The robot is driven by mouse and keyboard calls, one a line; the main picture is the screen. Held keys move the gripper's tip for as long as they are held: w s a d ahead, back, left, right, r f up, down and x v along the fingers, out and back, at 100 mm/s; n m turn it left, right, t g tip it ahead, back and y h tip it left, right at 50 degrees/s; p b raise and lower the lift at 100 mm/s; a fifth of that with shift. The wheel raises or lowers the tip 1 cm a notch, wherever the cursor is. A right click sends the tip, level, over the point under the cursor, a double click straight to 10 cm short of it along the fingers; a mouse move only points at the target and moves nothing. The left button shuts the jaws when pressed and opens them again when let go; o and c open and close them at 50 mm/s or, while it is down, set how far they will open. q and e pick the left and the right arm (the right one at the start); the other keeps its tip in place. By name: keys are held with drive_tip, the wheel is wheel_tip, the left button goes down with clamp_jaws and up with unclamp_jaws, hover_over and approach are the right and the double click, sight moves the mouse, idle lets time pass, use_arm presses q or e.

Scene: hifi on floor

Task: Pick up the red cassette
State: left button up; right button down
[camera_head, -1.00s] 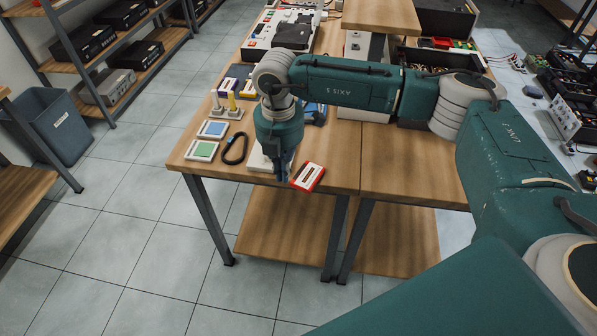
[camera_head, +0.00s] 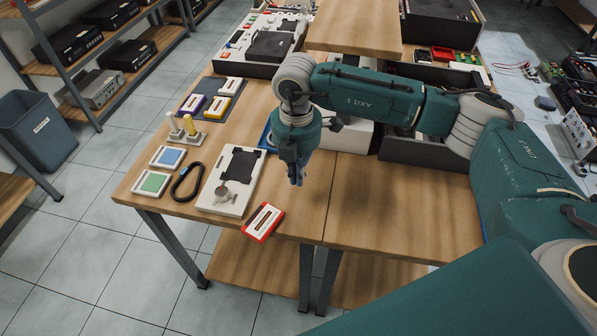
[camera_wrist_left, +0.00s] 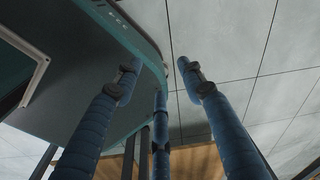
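The red cassette (camera_head: 263,222), with a pale label, lies flat at the front edge of the wooden table (camera_head: 350,212) in the head view. My right gripper (camera_head: 297,178) points down above the table, behind and to the right of the cassette and apart from it. Its blue fingers look close together, but their opening is too small to judge. My left gripper (camera_wrist_left: 159,75) shows in the left wrist view with its blue fingers spread and nothing between them. The cassette does not show in that view.
A white deck (camera_head: 230,185) lies just left of the cassette. Farther left are a black loop (camera_head: 187,182), a green-labelled cassette (camera_head: 151,183), a blue-labelled cassette (camera_head: 168,157) and a stand with pegs (camera_head: 185,135). Bare tabletop lies right of the cassette.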

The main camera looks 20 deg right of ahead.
sight(287, 208)
wheel_tip(287, 208, down, 4)
drive_tip(key=shift+s+r+p, duration=0.1)
drive_tip(key=shift+p, duration=0.4)
drive_tip(key=f, duration=0.3)
drive_tip(key=shift+d+f+p, duration=0.2)
drive_tip(key=shift+f+p, duration=0.15)
drive_tip(key=shift+p, duration=0.05)
drive_tip(key=a, duration=0.1)
drive_tip(key=s+a+p, duration=0.1)
drive_tip(key=a, duration=0.1)
drive_tip(key=shift+a+r+p, duration=0.1)
drive_tip(key=shift+a+p, duration=0.05)
drive_tip(key=shift+p, duration=0.15)
drive_tip(key=shift+s+a, duration=0.1)
drive_tip(key=shift+a, duration=0.2)
drive_tip(key=shift+s+a, duration=0.2)
drive_tip(key=shift+a, duration=0.25)
drive_tip(key=shift+s+a, duration=0.2)
drive_tip(key=shift+a, duration=0.25)
use_arm(q)
drive_tip(key=r, duration=0.3)
drive_tip(key=shift+w+d+r, duration=0.15)
drive_tip(key=shift+d+r, duration=0.15)
drive_tip(key=shift+d, duration=0.05)
use_arm(e)
drive_tip(key=shift+d, duration=0.1)
